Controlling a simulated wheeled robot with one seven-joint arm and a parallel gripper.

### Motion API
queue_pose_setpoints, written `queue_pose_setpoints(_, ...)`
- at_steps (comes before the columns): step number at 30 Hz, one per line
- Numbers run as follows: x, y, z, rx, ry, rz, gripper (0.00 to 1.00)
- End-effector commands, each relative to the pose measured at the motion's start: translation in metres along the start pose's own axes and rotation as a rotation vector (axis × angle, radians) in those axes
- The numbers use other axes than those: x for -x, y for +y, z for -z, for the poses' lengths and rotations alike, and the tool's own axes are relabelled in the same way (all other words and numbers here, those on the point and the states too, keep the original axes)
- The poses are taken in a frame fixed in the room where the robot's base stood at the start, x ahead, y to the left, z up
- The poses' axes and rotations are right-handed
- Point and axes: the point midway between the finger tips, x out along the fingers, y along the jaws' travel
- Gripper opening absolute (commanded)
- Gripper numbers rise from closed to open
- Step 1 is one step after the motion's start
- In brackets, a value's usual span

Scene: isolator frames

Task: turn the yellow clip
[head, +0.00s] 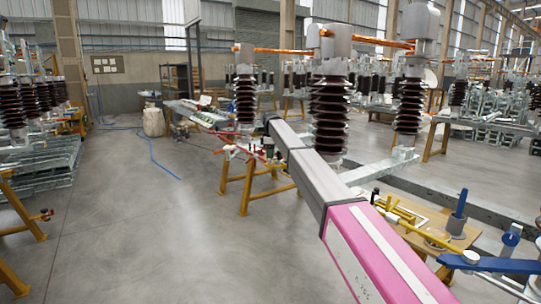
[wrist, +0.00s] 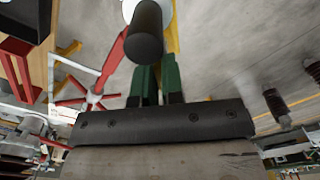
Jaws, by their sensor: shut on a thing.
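In the wrist view my gripper (wrist: 158,74) shows two dark green fingers close together above a dark plate. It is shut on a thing. A narrow yellow piece, which I take for the yellow clip (wrist: 172,38), shows just beyond the right finger, partly hidden by a dark cylinder (wrist: 144,32). The hold itself is hidden by the fingers and this cylinder. A red bar (wrist: 112,68) runs beside the left finger. In the head view my pink and grey arm reaches forward to a yellow-legged stand with red levers (head: 240,152); the gripper cannot be made out there.
A tall brown ribbed insulator (head: 329,115) stands close right of my arm, another (head: 245,100) just left of its far end. A blue lever (head: 490,263) and a yellow bar (head: 402,217) are at the lower right. The floor (head: 130,235) at left is clear.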

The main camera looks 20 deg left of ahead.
Motion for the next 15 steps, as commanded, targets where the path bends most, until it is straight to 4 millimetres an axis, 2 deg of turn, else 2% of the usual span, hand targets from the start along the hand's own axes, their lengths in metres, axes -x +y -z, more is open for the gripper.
queue_pose_setpoints(13,0.0009,0.0004,0.0004,0.013,0.0,-0.001,0.0)
queue_pose_setpoints(15,0.0009,0.0003,0.0004,0.013,0.001,-0.001,0.25)
